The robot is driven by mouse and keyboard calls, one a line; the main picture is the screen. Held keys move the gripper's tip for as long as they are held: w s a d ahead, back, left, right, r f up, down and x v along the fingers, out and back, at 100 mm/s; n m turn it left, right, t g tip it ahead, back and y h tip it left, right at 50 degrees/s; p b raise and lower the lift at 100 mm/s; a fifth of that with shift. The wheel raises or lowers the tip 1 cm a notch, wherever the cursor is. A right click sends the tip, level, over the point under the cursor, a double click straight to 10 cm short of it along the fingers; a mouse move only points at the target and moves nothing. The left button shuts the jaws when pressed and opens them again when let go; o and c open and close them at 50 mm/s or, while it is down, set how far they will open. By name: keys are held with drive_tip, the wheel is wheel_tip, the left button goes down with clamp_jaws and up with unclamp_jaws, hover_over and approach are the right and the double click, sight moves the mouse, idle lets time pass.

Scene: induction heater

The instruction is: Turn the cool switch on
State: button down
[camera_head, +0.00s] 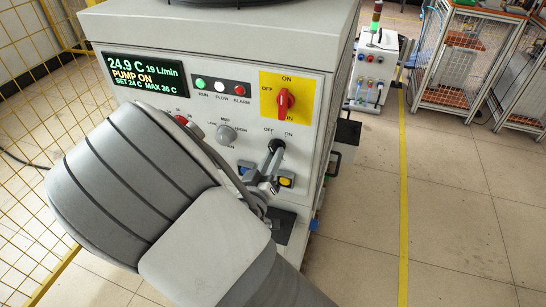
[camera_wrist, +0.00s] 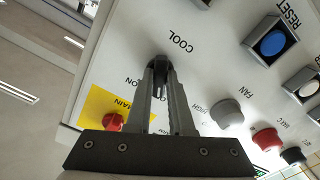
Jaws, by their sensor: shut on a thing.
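The cool switch is a black knob (camera_head: 277,146) low on the right of the cabinet's front panel, with OFF and ON marked above it. In the wrist view the black knob (camera_wrist: 160,66) sits beside the COOL label, between my fingertips. My gripper (camera_head: 271,178) is shut on it, as the wrist view also shows (camera_wrist: 159,88). The fingers hide much of the knob, so its exact turn is hard to read. The display (camera_head: 146,75) reads PUMP ON, 24.9 C and 19 L/min.
A red main switch (camera_head: 285,101) on a yellow plate is above the cool switch. A grey fan knob (camera_head: 226,134) is to its left. Blue (camera_wrist: 270,44) and white buttons are close by. Yellow mesh fencing (camera_head: 25,60) stands left; floor is open at right.

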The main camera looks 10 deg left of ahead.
drive_tip(key=shift+f, duration=0.1)
drive_tip(key=shift+a+m+b, duration=0.1)
drive_tip(key=shift+m+b, duration=4.65)
drive_tip(key=shift+m, duration=1.05)
drive_tip(key=c, duration=0.8)
unclamp_jaws()
drive_tip(key=shift+s, duration=0.15)
